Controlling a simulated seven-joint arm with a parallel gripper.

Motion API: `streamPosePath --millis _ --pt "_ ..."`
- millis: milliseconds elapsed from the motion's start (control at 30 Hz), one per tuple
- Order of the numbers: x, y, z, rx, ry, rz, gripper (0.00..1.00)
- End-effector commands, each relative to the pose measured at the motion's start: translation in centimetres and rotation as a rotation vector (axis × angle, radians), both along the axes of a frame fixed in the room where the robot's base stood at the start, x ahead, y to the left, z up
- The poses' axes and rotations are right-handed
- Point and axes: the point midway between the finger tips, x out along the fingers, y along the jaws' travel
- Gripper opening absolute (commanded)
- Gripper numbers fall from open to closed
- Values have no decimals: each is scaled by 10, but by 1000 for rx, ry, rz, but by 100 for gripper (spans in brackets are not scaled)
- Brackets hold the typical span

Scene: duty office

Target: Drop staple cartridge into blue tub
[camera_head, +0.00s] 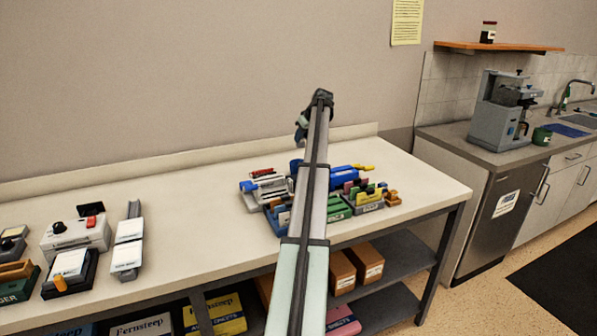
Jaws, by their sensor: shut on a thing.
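My gripper (301,131) is only partly in view, above the back of the long table, beside the far end of my arm. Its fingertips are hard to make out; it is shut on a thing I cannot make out. I cannot pick out the staple cartridge. Several blue things sit in the cluster of stationery below and around the arm: a blue piece (345,177) right of the arm, and a blue holder (277,221) at its left. I cannot tell which, if any, is the blue tub; my arm hides the middle of the cluster.
The pale table (190,215) is clear left of the cluster. Devices and white boxes (128,245) stand at the far left. Green and grey organisers (368,203) stand near the right. Cardboard boxes (365,262) lie on the shelf below. A coffee machine (500,115) stands on the right counter.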

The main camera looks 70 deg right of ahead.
Motion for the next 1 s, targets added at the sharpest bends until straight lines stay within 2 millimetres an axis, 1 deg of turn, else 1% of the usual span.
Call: streamPosePath --millis 100,233,367,567,600,900,1000 --pt "0 1 -13 1 0 1 3" --pt "0 1 -23 1 0 1 3" --pt "0 0 -27 0 0 0 3" --pt "0 0 -27 0 0 0 3" --pt "0 0 -27 0 0 0 34" --pt "0 0 -27 0 0 0 63" --pt "0 0 -27 0 0 0 63"
